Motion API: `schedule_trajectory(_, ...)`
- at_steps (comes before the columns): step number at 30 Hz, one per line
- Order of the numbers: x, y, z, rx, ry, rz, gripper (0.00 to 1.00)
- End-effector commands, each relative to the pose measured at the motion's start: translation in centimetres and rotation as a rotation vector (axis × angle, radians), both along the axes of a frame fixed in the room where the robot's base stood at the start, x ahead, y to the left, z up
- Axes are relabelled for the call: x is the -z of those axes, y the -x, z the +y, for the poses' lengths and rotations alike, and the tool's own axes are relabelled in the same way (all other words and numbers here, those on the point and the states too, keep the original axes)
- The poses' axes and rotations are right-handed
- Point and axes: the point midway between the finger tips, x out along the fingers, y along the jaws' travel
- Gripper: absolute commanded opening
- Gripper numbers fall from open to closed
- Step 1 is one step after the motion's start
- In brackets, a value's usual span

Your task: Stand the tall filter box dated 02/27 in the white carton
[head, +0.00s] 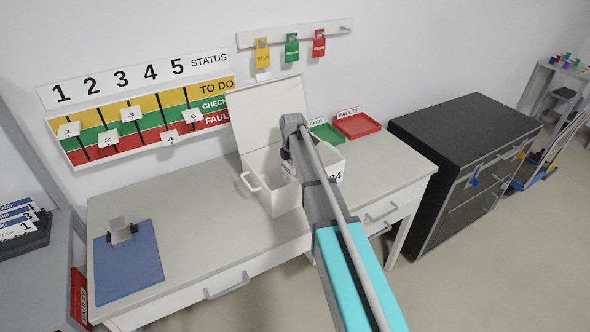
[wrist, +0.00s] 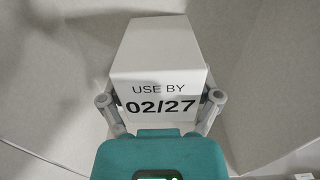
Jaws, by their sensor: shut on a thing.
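The filter box (wrist: 160,65) is white, with "USE BY 02/27" in black on the face toward the wrist camera. My gripper (wrist: 160,104) is shut on it, one finger on each side. In the head view my gripper (head: 287,154) is over the white carton (head: 284,202), and my arm hides most of the box. The carton stands on the bench with its lid raised at the back and a handle on its left side. Pale surfaces surround the box in the wrist view. I cannot tell whether it touches the carton floor.
Another white container (head: 331,165) with a label ending in "24" stands right of the carton, partly behind my arm. Green (head: 327,134) and red (head: 358,125) trays lie behind. A blue clipboard (head: 129,270) lies at left; bench between it and the carton is clear.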

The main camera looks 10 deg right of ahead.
Motion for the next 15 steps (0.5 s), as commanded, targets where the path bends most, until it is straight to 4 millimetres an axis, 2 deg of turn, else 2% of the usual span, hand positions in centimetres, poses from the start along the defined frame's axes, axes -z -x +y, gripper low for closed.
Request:
schedule_trajectory(4, 0.41, -0.01, 0.01, 0.000, 0.000, 0.000, 0.26)
schedule_trajectory(5, 0.33, -0.01, 0.01, 0.000, 0.000, 0.000, 0.85)
schedule_trajectory(7, 0.28, 0.00, 0.01, 0.000, 0.000, 0.000, 0.98)
schedule_trajectory(15, 0.27, 0.00, 0.00, 0.000, 0.000, 0.000, 1.00)
